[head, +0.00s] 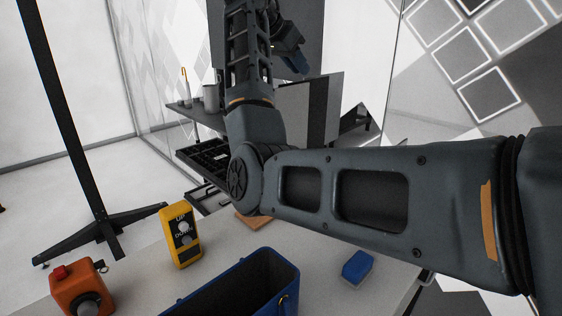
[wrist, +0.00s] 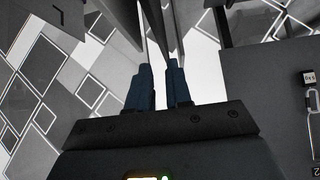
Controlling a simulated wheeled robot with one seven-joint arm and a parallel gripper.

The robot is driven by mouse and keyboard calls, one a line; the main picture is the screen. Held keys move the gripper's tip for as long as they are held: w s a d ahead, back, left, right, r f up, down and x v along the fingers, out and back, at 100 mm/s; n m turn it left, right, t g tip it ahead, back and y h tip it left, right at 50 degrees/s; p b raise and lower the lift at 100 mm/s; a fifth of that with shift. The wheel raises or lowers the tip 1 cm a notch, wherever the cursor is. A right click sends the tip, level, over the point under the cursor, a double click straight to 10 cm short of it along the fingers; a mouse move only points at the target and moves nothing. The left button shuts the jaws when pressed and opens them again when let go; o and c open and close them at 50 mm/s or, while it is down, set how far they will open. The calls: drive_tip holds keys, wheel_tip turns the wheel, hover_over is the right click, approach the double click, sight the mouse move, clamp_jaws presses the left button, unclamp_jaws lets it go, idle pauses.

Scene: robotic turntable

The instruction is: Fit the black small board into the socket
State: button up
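My gripper (head: 300,62) is raised at the top middle of the head view, beyond my bent arm. In the wrist view its two dark blue fingers (wrist: 161,88) stand slightly apart with a narrow gap. Tall dark grey panel-like shapes (wrist: 155,25) run beyond the fingertips; I cannot tell whether one is gripped. Grey and black upright panels (head: 322,105) stand below the gripper in the head view. I cannot single out the black small board or the socket for certain.
The pale table in front holds a yellow UP/DOWN control box (head: 181,236), an orange box with a red button (head: 78,290), a dark blue bin (head: 286,270) and a small blue block (head: 357,268). A shelf (head: 196,116) and black tray (head: 205,156) stand behind. A black post (head: 66,115) rises left.

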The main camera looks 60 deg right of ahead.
drive_tip(key=shift+w+a+f, duration=0.15)
drive_tip(key=shift+w+a, duration=0.15)
drive_tip(key=shift+d+f, duration=0.55)
drive_tip(key=shift+f, duration=0.25)
drive_tip(key=shift+p+x, duration=0.75)
drive_tip(key=shift+x, duration=1.85)
drive_tip(key=shift+r, duration=0.1)
clamp_jaws()
